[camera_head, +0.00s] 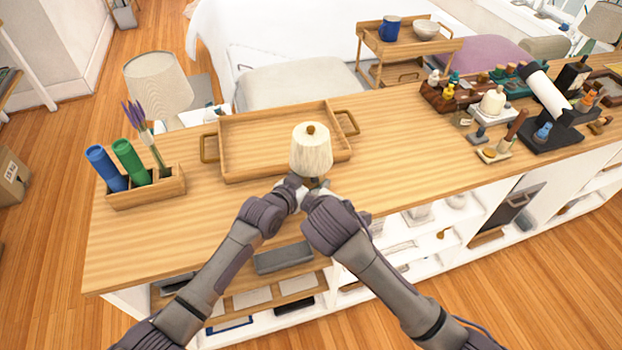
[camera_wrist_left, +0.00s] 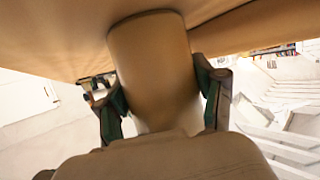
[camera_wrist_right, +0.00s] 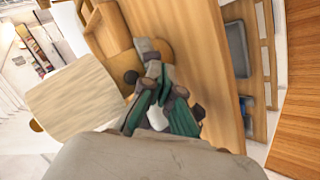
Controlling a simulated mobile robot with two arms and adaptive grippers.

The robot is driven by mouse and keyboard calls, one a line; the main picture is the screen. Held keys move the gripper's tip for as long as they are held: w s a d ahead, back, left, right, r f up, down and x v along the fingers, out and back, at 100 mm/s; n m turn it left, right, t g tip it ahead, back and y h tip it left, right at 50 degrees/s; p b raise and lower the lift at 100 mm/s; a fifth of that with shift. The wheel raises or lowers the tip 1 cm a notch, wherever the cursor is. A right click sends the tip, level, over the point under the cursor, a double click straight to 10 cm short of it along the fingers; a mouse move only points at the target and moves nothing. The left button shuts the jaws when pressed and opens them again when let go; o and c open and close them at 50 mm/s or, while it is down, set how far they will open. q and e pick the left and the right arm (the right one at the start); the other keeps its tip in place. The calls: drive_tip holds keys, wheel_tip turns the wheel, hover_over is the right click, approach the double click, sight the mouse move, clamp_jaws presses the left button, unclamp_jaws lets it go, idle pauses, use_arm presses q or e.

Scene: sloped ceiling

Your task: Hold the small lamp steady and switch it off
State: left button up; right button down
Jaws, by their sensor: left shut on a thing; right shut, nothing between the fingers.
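The small lamp (camera_head: 311,150) stands upright on the wooden counter, with a cream shade and a brown knob on top. My left gripper (camera_head: 297,181) is shut on its body below the shade. In the left wrist view the lamp's tan round body (camera_wrist_left: 152,65) sits between the fingers (camera_wrist_left: 160,95). My right gripper (camera_head: 318,184) is shut and empty, close in front of the lamp's lower part. In the right wrist view its fingers (camera_wrist_right: 157,80) are together beside the lampshade (camera_wrist_right: 75,100), near the round base. The switch cannot be made out. The grippers hide most of the base in the head view.
A wooden tray (camera_head: 228,172) with handles lies just behind the lamp. A box (camera_head: 150,194) with blue and green tubes and purple flowers stands at left. A black stand with a white roll (camera_head: 546,92) and small items crowd the right. The counter between is clear.

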sight(317, 185)
drive_tip(key=shift+w+a, duration=0.2)
drive_tip(key=shift+w, duration=0.55)
drive_tip(key=shift+w+a, duration=0.15)
drive_tip(key=shift+w, duration=0.55)
drive_tip(key=shift+w, duration=0.1)
drive_tip(key=shift+w+a, duration=0.1)
drive_tip(key=shift+w, duration=0.4)
idle(0.6)
drive_tip(key=shift+s, duration=0.6)
drive_tip(key=s+d, duration=0.1)
drive_tip(key=s, duration=0.5)
drive_tip(key=shift+d, duration=0.3)
